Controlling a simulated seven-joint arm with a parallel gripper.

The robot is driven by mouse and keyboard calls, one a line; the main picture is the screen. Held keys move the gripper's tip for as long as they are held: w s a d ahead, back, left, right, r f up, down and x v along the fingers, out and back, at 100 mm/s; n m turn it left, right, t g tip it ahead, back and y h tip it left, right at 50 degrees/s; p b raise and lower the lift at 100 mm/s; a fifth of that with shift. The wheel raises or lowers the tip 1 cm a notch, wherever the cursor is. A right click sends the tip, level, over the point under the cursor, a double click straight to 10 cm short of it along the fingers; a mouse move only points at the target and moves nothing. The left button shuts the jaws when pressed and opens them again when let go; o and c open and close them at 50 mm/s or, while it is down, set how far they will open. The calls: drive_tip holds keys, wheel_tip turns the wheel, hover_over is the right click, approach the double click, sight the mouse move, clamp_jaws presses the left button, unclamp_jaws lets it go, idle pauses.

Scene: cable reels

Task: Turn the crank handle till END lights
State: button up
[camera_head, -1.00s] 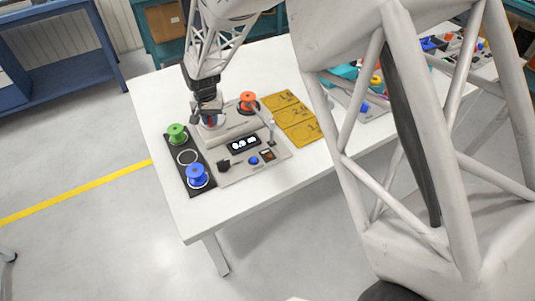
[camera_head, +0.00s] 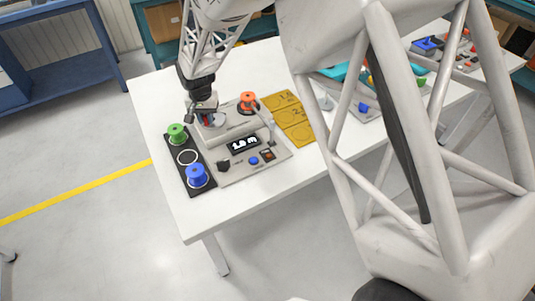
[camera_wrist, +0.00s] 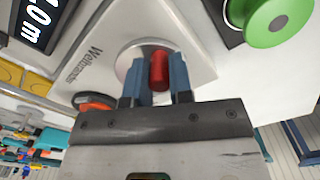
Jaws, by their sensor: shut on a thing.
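The winding machine (camera_head: 230,143) stands on the white table, and its crank disc (camera_wrist: 127,58) shows in the wrist view. My gripper (camera_head: 206,116) is at the disc on the machine's far left part. In the wrist view the blue fingers of my gripper (camera_wrist: 158,82) are shut on the red crank handle (camera_wrist: 159,72), one on each side. The display (camera_head: 244,144) seems to read 1.0 m; only part of it shows in the wrist view (camera_wrist: 38,18). I cannot make out an END light.
A black rack left of the machine holds a green reel (camera_head: 176,133) and a blue reel (camera_head: 197,175), with a bare ring (camera_head: 187,157) between them. A blue button (camera_head: 253,160) and black knob (camera_head: 223,166) are at the front. Yellow numbered mats (camera_head: 290,118) lie to the right.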

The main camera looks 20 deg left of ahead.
drive_tip(key=shift+a, duration=0.1)
drive_tip(key=shift+w+a+r, duration=0.1)
drive_tip(key=shift+w+a, duration=0.3)
drive_tip(key=shift+a, duration=0.2)
drive_tip(key=o, duration=0.7)
drive_tip(key=shift+o, duration=0.2)
wheel_tip(320, 180, up, 7)
